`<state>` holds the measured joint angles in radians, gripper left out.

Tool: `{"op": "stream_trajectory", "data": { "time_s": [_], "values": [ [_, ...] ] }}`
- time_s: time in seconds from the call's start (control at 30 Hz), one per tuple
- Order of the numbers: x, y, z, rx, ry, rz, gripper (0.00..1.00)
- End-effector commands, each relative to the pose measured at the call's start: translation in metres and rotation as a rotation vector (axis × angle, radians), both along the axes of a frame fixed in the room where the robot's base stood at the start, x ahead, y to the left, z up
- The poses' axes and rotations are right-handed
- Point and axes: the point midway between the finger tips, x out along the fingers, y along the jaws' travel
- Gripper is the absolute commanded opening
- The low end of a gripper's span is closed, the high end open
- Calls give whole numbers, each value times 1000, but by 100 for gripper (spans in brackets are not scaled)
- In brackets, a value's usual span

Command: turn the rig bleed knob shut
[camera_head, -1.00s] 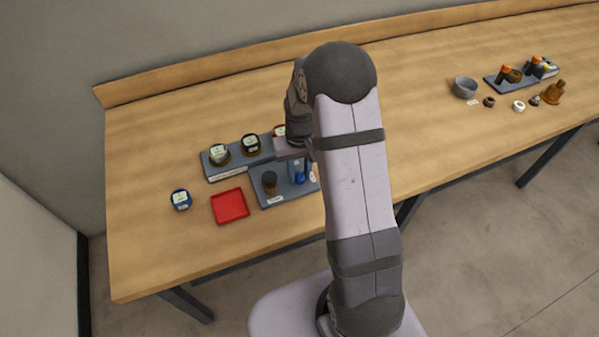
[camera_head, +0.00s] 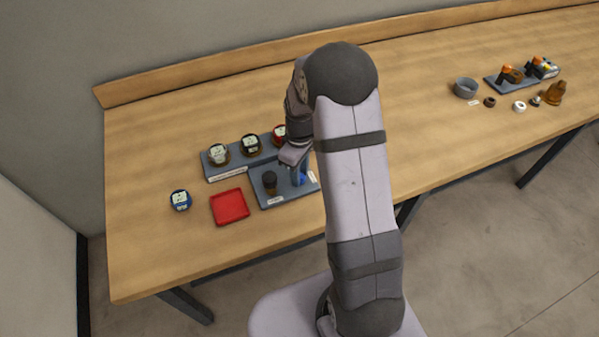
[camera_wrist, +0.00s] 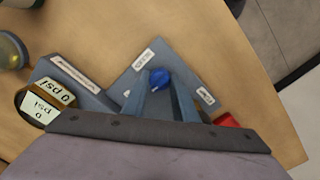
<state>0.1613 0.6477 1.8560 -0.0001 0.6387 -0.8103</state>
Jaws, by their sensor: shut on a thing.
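The blue bleed knob (camera_wrist: 159,78) stands on the grey rig plate (camera_wrist: 150,60). In the head view a little of the blue knob (camera_head: 303,179) shows below my gripper (camera_head: 298,172). In the wrist view the two fingers of my gripper (camera_wrist: 160,88) reach down to the knob, one on each side, and are shut on it. The fingers hide part of the knob, and I cannot tell how far it is turned. The rig plate (camera_head: 284,197) also carries a dark upright cylinder (camera_head: 269,181).
Several gauges sit on a grey rack behind, including a white-faced one (camera_head: 218,154). A red tray (camera_head: 230,207) and a blue gauge (camera_head: 181,200) lie to the left. A grey bowl (camera_head: 466,88) and other parts stand far right. The middle of the table is clear.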

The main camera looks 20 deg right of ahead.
Motion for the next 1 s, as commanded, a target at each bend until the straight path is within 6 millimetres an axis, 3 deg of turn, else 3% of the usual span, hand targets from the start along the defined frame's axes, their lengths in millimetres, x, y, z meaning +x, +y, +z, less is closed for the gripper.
{"op": "stream_trajectory", "data": {
  "time_s": [0.57, 0.6, 0.67, 1.0],
  "values": [
    [1, 0, 1, -1, -3, 43, 4],
    [1, 0, 1, -1, -3, 43, 28],
    [1, 0, 1, -1, -3, 43, 43],
    [1, 0, 1, 0, -1, 40, 45]
  ]
}}
